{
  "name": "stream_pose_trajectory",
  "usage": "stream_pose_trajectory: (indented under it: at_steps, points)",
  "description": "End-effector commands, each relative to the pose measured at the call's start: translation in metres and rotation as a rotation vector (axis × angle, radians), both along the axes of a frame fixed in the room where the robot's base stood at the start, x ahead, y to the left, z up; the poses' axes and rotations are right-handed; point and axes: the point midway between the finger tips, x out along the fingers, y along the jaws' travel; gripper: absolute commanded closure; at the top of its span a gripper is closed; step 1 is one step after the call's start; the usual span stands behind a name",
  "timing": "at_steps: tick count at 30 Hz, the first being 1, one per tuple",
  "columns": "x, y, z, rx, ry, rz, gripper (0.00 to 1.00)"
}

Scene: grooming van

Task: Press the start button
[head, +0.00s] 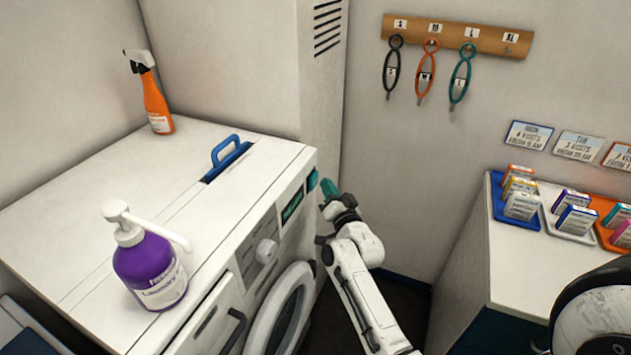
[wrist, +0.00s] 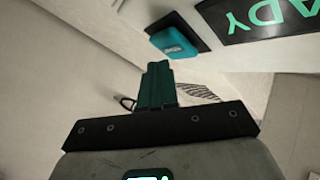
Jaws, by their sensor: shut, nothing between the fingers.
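The start button, a teal block (head: 312,180), is on the upper right end of the washing machine's front panel (head: 284,219), beside a dark display (head: 292,206). In the wrist view the button (wrist: 175,42) sits on a dark plate, next to the display (wrist: 268,18) with green letters ending in "ADY". My gripper (head: 325,186) is shut and empty, just right of the button in the head view. In the wrist view its teal fingers (wrist: 157,68) end just short of the button's lower left edge. I cannot tell whether they touch.
The panel has a white knob (head: 266,250). A counter (head: 515,265) with trays of small boxes stands right. Loops hang on a wall rack (head: 455,37).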

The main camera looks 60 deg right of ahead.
Motion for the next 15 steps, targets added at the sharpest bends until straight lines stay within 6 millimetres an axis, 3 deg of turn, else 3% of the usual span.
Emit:
stream_pose_trajectory:
  at_steps: [15]
  points:
    - [0.0062, 0.0003, 0.0008, 0.0, -0.001, -0.001, 1.0]
